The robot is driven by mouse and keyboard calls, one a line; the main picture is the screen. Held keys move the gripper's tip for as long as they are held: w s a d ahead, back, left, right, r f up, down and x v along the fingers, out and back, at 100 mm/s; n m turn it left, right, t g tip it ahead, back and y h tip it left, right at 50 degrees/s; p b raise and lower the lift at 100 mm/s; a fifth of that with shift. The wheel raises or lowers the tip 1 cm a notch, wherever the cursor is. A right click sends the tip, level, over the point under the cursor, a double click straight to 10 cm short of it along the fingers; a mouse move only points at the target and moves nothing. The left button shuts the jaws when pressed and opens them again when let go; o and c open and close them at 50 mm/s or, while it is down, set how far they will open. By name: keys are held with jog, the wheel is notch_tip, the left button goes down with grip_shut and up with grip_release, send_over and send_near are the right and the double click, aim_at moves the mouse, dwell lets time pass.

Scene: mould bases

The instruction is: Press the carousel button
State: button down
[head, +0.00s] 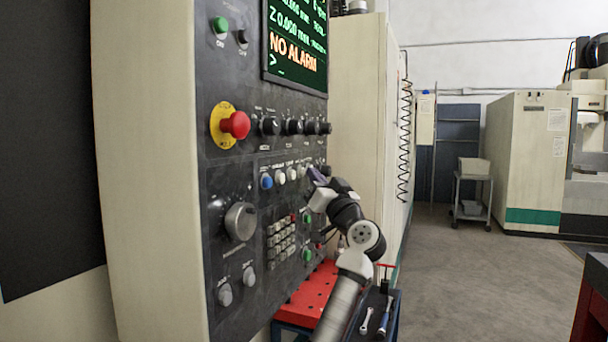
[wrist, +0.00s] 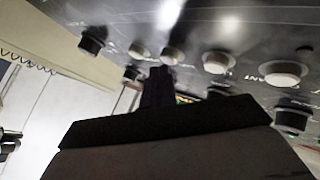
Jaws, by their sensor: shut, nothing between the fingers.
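The control panel (head: 222,170) carries a row with a blue button (head: 267,181) and white buttons (head: 280,177). Their labels are too small or blurred to read, so I cannot tell which one is the carousel button. My gripper (head: 316,174) is shut and empty at the right end of this row, close to the panel face. In the wrist view its fingertips (wrist: 158,74) are just below a round pale button (wrist: 172,56). I cannot tell whether they touch it. Other pale buttons (wrist: 216,62) lie to the right. My gripper and arm hide part of the row.
A red emergency stop (head: 236,125) and black knobs (head: 270,126) stick out above the row. A large grey dial (head: 240,221) and a keypad (head: 280,238) sit below. A red perforated plate (head: 307,295) stands under the arm. The floor to the right is open.

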jog(key=shift+s+d, duration=0.1)
jog(key=shift+d, duration=0.4)
jog(key=shift+s+d+b, duration=0.2)
jog(key=shift+s+d, duration=0.05)
jog(key=shift+d, duration=0.5)
jog(key=shift+s+d+b, duration=0.2)
jog(key=shift+s+d, duration=0.1)
jog(key=shift+d, duration=0.5)
jog(key=shift+s+d+b, duration=0.2)
jog(key=shift+s+d, duration=0.05)
jog(key=shift+d, duration=0.5)
dwell(1.0)
